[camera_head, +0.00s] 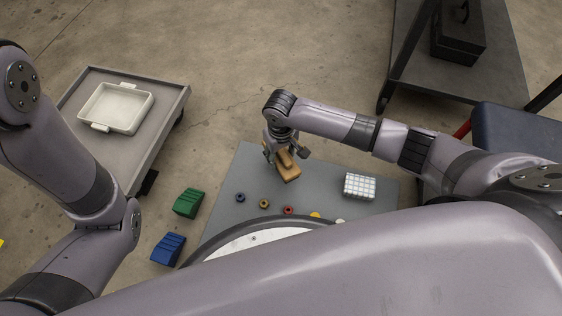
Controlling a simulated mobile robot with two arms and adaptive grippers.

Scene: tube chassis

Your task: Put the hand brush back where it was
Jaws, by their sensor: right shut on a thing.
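The hand brush (289,172) has a tan wooden body and is in the middle of the view, over the grey mat. My right gripper (281,157) points down and is shut on the brush at its far end. The gripper hides part of the brush, and I cannot tell whether the brush touches the mat. My left arm comes in at the left, but its gripper is out of view.
The grey mat (225,205) also bears a white gridded block (359,186) and several small coloured rings. Green (188,203) and blue (168,249) wedges sit left of it. A cart (164,133) with a white tray (150,115) stands at left, a dark cart (500,75) at upper right.

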